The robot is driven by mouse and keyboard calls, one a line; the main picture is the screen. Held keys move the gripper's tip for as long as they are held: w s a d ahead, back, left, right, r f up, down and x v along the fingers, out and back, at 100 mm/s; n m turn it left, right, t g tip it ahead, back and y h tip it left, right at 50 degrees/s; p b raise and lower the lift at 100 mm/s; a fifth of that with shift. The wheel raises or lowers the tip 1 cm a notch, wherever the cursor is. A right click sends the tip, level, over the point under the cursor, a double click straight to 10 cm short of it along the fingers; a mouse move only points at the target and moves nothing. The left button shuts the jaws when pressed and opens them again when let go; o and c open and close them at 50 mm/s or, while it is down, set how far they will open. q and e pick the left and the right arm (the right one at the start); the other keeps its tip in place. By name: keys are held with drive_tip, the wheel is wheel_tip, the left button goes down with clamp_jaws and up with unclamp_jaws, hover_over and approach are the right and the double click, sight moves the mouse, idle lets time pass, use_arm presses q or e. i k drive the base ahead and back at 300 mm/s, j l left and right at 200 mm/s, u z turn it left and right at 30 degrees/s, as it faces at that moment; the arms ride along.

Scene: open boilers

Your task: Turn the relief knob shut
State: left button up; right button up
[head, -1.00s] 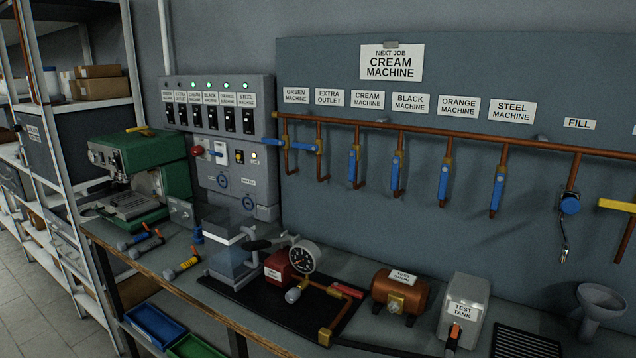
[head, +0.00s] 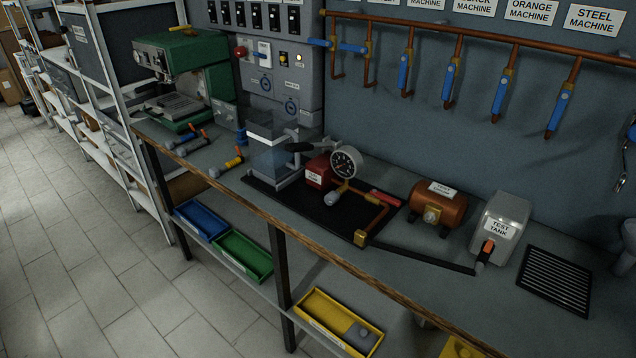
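On the bench, a red test pump (head: 318,172) stands on a black mat (head: 270,190), with a round pressure gauge (head: 345,162) at its right. A grey rounded knob (head: 331,198) sits low in front of the gauge; it may be the relief knob, but no label on it is readable. I cannot tell whether it is open or shut. A clear tank (head: 270,158) stands left of the pump, and a dark handle (head: 301,147) shows above it. A brass pipe with a red lever (head: 386,198) runs right of the gauge. Neither of my grippers is in view.
A copper test drum (head: 452,208), a grey test tank (head: 510,218) and a black grate (head: 556,281) stand further right. The green machine (head: 180,72) is at the left. Trays (head: 245,256) lie on the shelf below. The bench's front strip is mostly clear.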

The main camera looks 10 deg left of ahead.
sight(333, 197)
drive_tip(key=j+z, duration=0.2)
drive_tip(key=z, duration=0.85)
drive_tip(key=j+z, duration=0.35)
drive_tip(key=j, duration=0.2)
drive_tip(key=k+j+z, duration=0.1)
drive_tip(key=j+z, duration=0.25)
drive_tip(key=j, duration=0.15)
drive_tip(key=k+j+z, duration=0.15)
drive_tip(key=j+z, duration=0.25)
drive_tip(key=j, duration=0.15)
